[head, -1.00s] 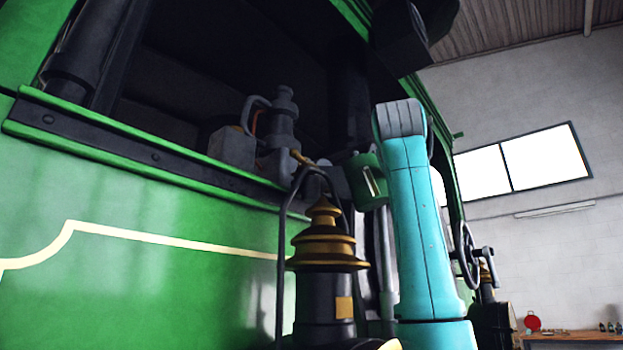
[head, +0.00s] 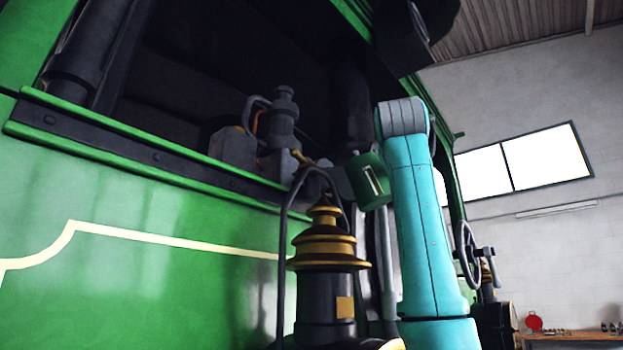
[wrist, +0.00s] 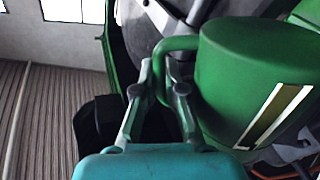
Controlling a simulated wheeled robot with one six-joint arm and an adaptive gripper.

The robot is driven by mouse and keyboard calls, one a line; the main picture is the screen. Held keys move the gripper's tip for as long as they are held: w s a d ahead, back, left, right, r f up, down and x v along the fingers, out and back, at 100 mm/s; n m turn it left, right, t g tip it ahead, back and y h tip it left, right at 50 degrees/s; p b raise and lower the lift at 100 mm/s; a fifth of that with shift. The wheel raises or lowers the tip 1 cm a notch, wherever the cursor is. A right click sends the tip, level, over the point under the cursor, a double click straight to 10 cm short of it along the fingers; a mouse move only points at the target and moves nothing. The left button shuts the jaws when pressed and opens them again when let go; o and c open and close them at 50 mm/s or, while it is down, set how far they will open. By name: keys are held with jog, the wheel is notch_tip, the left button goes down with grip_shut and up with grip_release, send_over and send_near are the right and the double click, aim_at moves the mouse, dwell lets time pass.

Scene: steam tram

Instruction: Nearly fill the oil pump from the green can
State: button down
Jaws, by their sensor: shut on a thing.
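The green can (head: 371,180) has a pale-edged slot on its side and hangs tilted beside my turquoise arm. In the wrist view the can (wrist: 250,75) fills the right side, with its green handle between my fingers. My gripper (wrist: 162,88) is shut on that handle. In the head view it is largely hidden by the can and arm. A grey box and stepped cylinder unit (head: 283,120), which looks like the oil pump, stands in the cab opening, left of the can. A small brass piece sits at its right. The oil level is not visible.
A black and brass lamp (head: 326,255) stands in front of the green tram side, below the can. The cab's green sill (head: 150,148) runs under the opening. A handwheel (head: 467,254) is right of my arm. A workbench (head: 575,337) is far right.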

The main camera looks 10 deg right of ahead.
jog(key=shift+r, duration=0.15)
jog(key=shift+r+n, duration=0.5)
jog(key=shift+r, duration=0.2)
jog(key=shift+r, duration=0.15)
dwell(0.4)
jog(key=shift+a+r+n+t, duration=0.1)
jog(key=shift+r+n+t, duration=0.2)
jog(key=shift+r+n, duration=0.35)
jog(key=shift+r, duration=0.2)
dwell(0.5)
jog(key=shift+a+r+n, duration=0.1)
jog(key=shift+r+n, duration=0.35)
jog(key=shift+r, duration=0.3)
jog(key=shift+w+r, duration=0.1)
jog(key=shift+r, duration=0.05)
dwell(1.0)
jog(key=shift+a+r+n, duration=0.2)
jog(key=shift+r+n, duration=0.4)
jog(key=shift+r, duration=0.1)
